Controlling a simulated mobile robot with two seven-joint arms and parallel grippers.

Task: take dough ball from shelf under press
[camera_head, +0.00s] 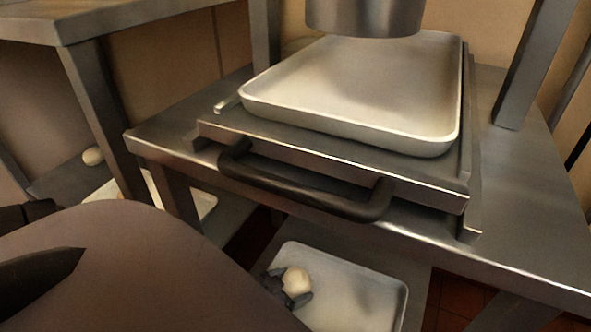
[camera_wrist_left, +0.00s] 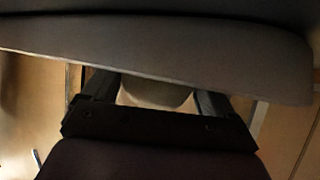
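A pale dough ball (camera_head: 297,281) is at the upper left of the metal tray (camera_head: 365,287) on the shelf under the press, in the head view. My left gripper (camera_head: 290,287) has one dark finger on each side of this ball; whether they press on it or whether the ball is lifted, I cannot tell. In the left wrist view the two fingers of my left gripper (camera_wrist_left: 157,92) stand apart, with a dim beige shape between them that I cannot make out clearly. My right gripper is not in view.
The press table carries a large tray (camera_head: 290,118) under the press cylinder (camera_head: 364,14). A black handle (camera_head: 300,197) sticks out at its front edge, above the lower tray. At left are another table (camera_head: 60,25), a low tray (camera_head: 200,204) and another pale ball (camera_head: 93,156).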

